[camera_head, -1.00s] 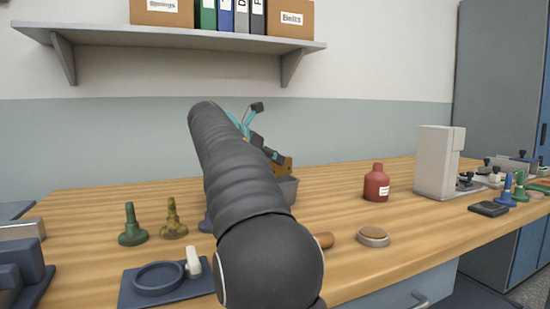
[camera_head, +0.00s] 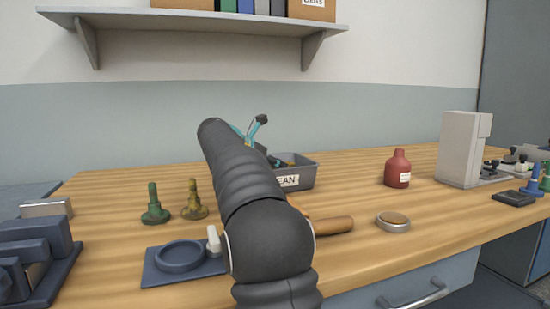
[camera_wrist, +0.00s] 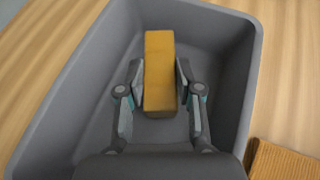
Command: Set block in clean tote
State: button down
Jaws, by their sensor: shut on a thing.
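The block (camera_wrist: 160,72) is orange-yellow and long; in the wrist view it is between the two fingers of my gripper (camera_wrist: 161,88), which is shut on it. Block and fingers are inside the outline of the grey clean tote (camera_wrist: 243,85), within its walls. I cannot tell whether the block touches the tote floor. In the head view the tote (camera_head: 300,178) stands on the bench behind my arm, its label partly hidden and reading "EAN". My gripper (camera_head: 272,160) is mostly hidden there behind my arm.
A wooden piece (camera_wrist: 282,160) lies just outside the tote. A red bottle (camera_head: 397,170), a round dish (camera_head: 393,222) and a wooden handle (camera_head: 333,225) are to the right. Green (camera_head: 154,205) and yellow (camera_head: 194,200) bobbin-like pieces and a blue fixture (camera_head: 180,256) are left.

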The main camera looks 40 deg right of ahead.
jog(key=shift+f, duration=0.15)
dwell(0.3)
jog(key=c, duration=0.8)
grip_release()
jog(key=shift+f, duration=0.15)
jog(key=shift+o, duration=0.2)
jog(key=shift+r, duration=0.2)
jog(key=v, duration=1.2)
jog(key=shift+p, duration=0.3)
jog(key=shift+f, duration=0.15)
